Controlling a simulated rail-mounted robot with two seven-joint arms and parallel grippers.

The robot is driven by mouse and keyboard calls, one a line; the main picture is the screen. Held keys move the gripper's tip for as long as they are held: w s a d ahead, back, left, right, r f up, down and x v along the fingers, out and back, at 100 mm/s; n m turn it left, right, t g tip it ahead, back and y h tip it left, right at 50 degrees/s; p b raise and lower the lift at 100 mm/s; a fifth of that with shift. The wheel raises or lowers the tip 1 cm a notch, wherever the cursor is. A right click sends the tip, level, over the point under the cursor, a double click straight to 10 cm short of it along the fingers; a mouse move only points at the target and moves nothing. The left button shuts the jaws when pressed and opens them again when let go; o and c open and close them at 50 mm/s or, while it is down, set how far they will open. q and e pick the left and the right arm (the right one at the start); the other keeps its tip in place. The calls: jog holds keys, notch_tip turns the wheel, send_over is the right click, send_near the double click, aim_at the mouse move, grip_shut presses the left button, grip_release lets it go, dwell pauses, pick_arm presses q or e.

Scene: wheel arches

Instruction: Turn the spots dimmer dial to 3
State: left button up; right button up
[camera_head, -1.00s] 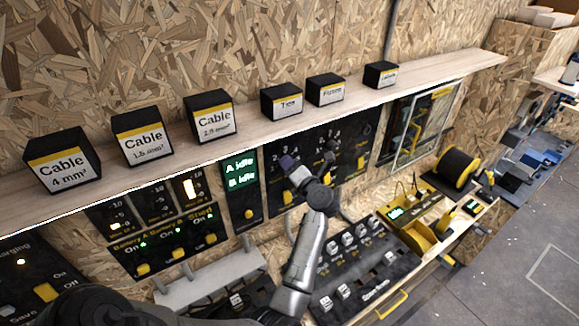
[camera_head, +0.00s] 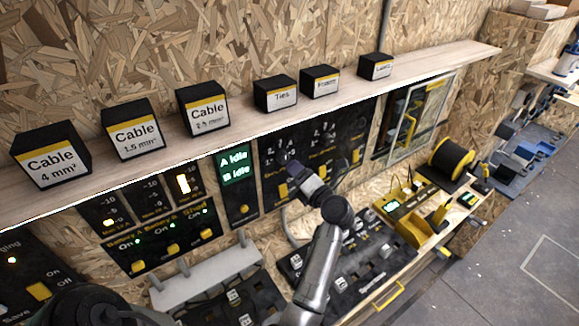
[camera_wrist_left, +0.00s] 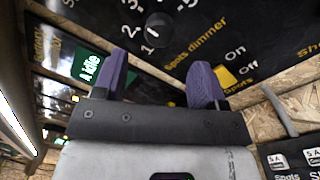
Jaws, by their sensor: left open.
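The spots dimmer dial (camera_wrist_left: 159,27) is a round black knob on a black panel at the top of the left wrist view, with white numbers around it and a yellow "Spots dimmer" label below right. Its exact setting is too unclear to read. My left gripper (camera_wrist_left: 161,84) is open, its two purple fingers pointing at the panel just below the dial, with nothing between them. In the head view, the left gripper (camera_head: 301,176) is in front of the black dial panel (camera_head: 330,130) and hides part of it. My right gripper does not show.
Beside the dial is a yellow spots switch (camera_wrist_left: 224,76) marked On and Off. A green-lit display panel (camera_head: 236,168) is to the left. A wooden shelf (camera_head: 235,137) with several black boxes overhangs the panels. A switch board (camera_head: 350,262) lies below.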

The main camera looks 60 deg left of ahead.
pick_arm(q)
jog(key=d, duration=0.5)
jog(key=shift+w, duration=0.1)
jog(key=shift+a, duration=0.1)
dwell(0.5)
